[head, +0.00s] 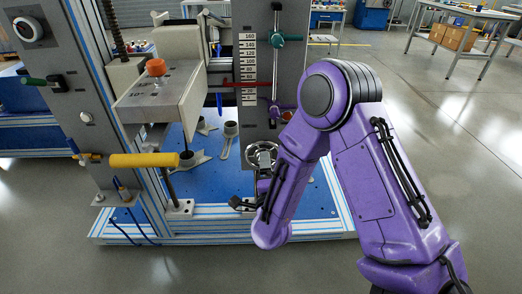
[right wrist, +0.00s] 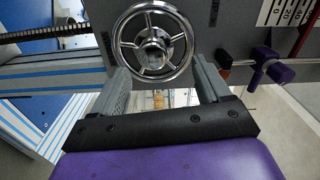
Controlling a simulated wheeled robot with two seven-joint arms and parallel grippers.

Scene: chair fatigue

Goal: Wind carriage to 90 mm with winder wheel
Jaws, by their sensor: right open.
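The chrome winder wheel (head: 262,155) is on the lower part of the grey right-hand column. In the right wrist view the spoked wheel (right wrist: 152,42) is just beyond my fingertips. My right gripper (right wrist: 160,78) is open, its two fingers apart near the wheel's lower rim, with nothing between them; contact with the rim is unclear. In the head view the right gripper (head: 262,178) is partly hidden by my purple forearm. A white scale (head: 247,70) on the column has a red pointer (head: 240,84) in its lower half; the exact reading is unclear. My left gripper is out of view.
A grey block with an orange knob (head: 156,67) and a yellow bar (head: 144,160) are on the left of the rig. A teal-handled lever (head: 287,38) is beside the scale. Loose grey parts (head: 229,138) stand on the blue base.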

